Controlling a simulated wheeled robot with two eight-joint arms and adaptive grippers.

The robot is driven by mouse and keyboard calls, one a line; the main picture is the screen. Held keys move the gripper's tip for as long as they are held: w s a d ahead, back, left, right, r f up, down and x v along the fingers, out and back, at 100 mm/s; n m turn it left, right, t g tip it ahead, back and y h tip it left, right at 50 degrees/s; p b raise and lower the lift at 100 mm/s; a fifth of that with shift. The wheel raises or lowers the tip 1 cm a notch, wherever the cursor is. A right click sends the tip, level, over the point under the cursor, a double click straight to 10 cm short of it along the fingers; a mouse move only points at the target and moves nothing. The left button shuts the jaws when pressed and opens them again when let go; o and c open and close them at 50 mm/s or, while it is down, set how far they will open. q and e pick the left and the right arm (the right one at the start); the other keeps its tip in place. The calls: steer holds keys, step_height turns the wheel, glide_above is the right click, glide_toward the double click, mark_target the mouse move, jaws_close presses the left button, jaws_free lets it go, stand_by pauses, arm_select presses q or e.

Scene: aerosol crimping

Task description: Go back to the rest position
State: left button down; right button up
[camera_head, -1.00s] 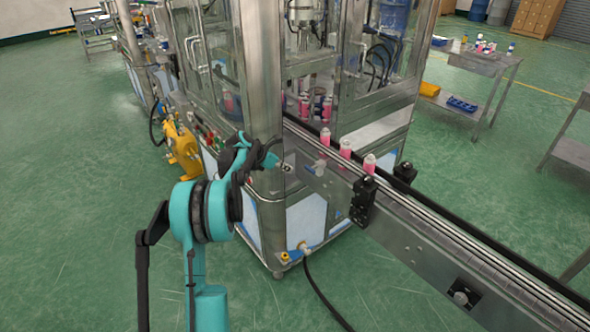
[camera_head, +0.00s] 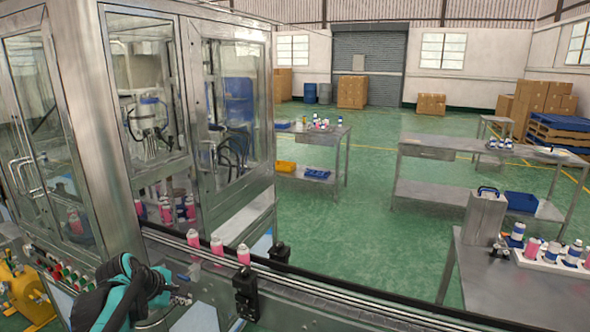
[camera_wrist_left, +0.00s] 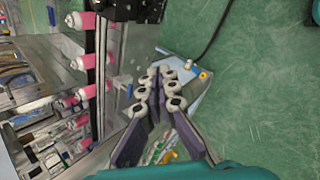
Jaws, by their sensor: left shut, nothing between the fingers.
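My left gripper (camera_head: 180,298) is at the lower left in the head view, in front of the crimping machine (camera_head: 118,215) and its conveyor. In the left wrist view the gripper (camera_wrist_left: 165,78) has its dark fingers together with nothing between them. Several pink aerosol cans with white tops stand in a row on the conveyor; one can (camera_head: 243,255) is nearest the black sensor blocks. They also show at the left of the wrist view, for example this can (camera_wrist_left: 82,62). The gripper is apart from the cans. My right gripper is in neither view.
The conveyor (camera_head: 340,303) runs to the lower right. A metal table (camera_head: 500,290) at right bears a grey container (camera_head: 484,215) and a white tray (camera_head: 548,262) with bottles. More tables stand farther back. Green floor between them is clear.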

arm_select(q)
steer(key=s+d+f+m, duration=0.2)
steer(key=s+d+m, duration=0.2)
steer(key=s+m, duration=0.2)
steer(key=s+d+f+m+y+b, duration=0.1)
steer(key=s+d+f+m, duration=0.2)
steer(key=s+m, duration=0.3)
steer(key=s+d+f+m+y, duration=0.1)
steer(key=s+d+f+m, duration=0.2)
steer(key=s+m, duration=0.4)
steer(key=s+d, duration=0.1)
steer(key=s, duration=0.4)
steer(key=shift+s+d+b, duration=0.3)
steer(key=shift+s+d, duration=0.05)
